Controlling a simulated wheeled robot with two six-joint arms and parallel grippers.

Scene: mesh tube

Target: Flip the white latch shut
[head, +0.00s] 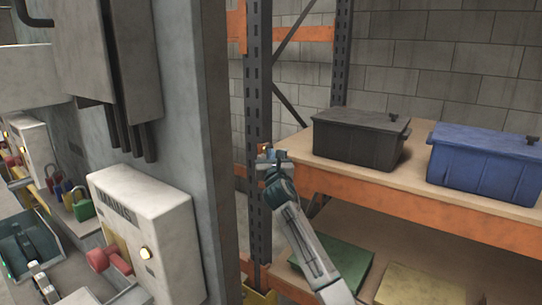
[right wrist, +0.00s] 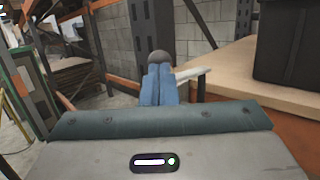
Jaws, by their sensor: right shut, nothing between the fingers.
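My right gripper (head: 267,156) reaches up in front of the dark rack upright in the head view. In the right wrist view its blue fingers (right wrist: 160,84) are shut together with nothing between them. A short pale bar (right wrist: 193,74) shows just right of the fingertips in that view, and a dark grey rounded knob shape (right wrist: 160,58) shows right at the tips. I cannot tell whether the pale bar is the white latch, or whether the fingers touch it. No white latch shows clearly in the head view.
The rack's wooden shelf (head: 420,150) holds a black bin (head: 350,140) and a blue bin (head: 480,165) to the right. A grey column (head: 195,130) and a white switch box (head: 155,225) with a red handle stand left. Green and yellow bins sit below.

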